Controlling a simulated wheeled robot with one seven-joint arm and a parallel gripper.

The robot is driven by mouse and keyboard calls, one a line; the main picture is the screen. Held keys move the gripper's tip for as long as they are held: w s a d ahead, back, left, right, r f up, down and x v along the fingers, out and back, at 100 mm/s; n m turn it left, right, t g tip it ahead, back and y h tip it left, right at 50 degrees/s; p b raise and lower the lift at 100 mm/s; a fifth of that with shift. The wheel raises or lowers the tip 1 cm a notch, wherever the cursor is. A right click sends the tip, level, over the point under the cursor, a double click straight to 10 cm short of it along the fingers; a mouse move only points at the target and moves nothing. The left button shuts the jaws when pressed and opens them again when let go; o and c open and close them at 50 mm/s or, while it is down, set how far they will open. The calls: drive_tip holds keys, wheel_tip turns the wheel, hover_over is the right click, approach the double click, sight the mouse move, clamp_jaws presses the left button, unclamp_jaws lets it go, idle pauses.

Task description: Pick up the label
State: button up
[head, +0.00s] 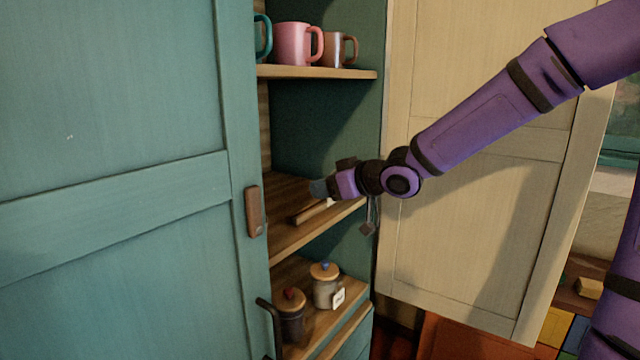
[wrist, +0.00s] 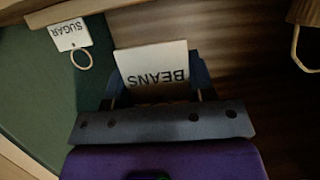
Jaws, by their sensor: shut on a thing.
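A white label reading BEANS (wrist: 152,62) is between the two fingers of my gripper (wrist: 157,80) in the wrist view; its lettering appears upside down. My gripper is shut on this label. In the head view my gripper (head: 322,188) is at the middle shelf, just above its board, and mostly hides the label. A second white label, reading SUGAR (wrist: 69,35), with a ring, is to the left of my gripper in the wrist view, apart from it.
A wooden strip (head: 312,211) lies on the middle shelf (head: 290,240) beside my gripper. Several mugs stand above, including a pink one (head: 293,44). Below are a dark jar (head: 291,318) and a grey jar (head: 324,288) with a white tag. A teal door (head: 110,120) and cream door (head: 470,220) flank the opening.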

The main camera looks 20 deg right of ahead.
drive_tip(key=s+d, duration=0.1)
drive_tip(key=s, duration=0.7)
drive_tip(key=shift+s+d+r, duration=0.15)
drive_tip(key=shift+s+r, duration=0.2)
drive_tip(key=shift+s, duration=0.05)
idle(0.6)
